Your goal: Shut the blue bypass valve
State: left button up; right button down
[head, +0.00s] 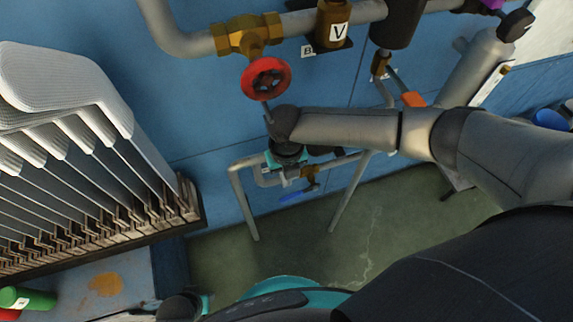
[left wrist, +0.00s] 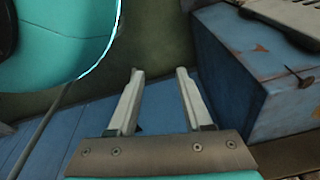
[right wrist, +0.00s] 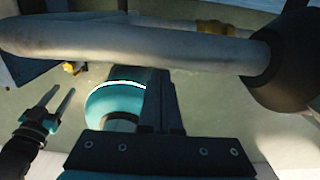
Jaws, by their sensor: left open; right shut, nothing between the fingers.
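The blue valve handle (head: 297,194) hangs under a small brass valve body (head: 309,174) on the low bypass pipe in the head view. It appears as a slanted lever. My right gripper (right wrist: 162,100) is shut and empty in the right wrist view, with the grey pipe crossing just ahead of it. In the head view my right wrist is above the bypass pipe, near the blue handle; the fingertips are hard to make out, and I cannot tell whether they touch anything. My left gripper (left wrist: 157,92) is open and empty in the left wrist view, away from the valve.
A red handwheel (head: 266,78) on a brass valve (head: 248,35) is above my right wrist. Thick grey pipes run along the blue wall. A rack of white sock boards (head: 70,95) fills the left side. Green floor (head: 330,240) lies open below the pipe.

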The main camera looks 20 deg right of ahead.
pick_arm(q)
jog(key=shift+s+a+f+p, duration=0.4)
jog(key=shift+s+a+f, duration=0.15)
jog(key=shift+s, duration=0.15)
jog(key=shift+s+a+f+p, duration=0.35)
jog(key=shift+s+a+f, duration=0.2)
jog(key=shift+s, duration=0.1)
pick_arm(e)
jog(key=shift+r, duration=2.15)
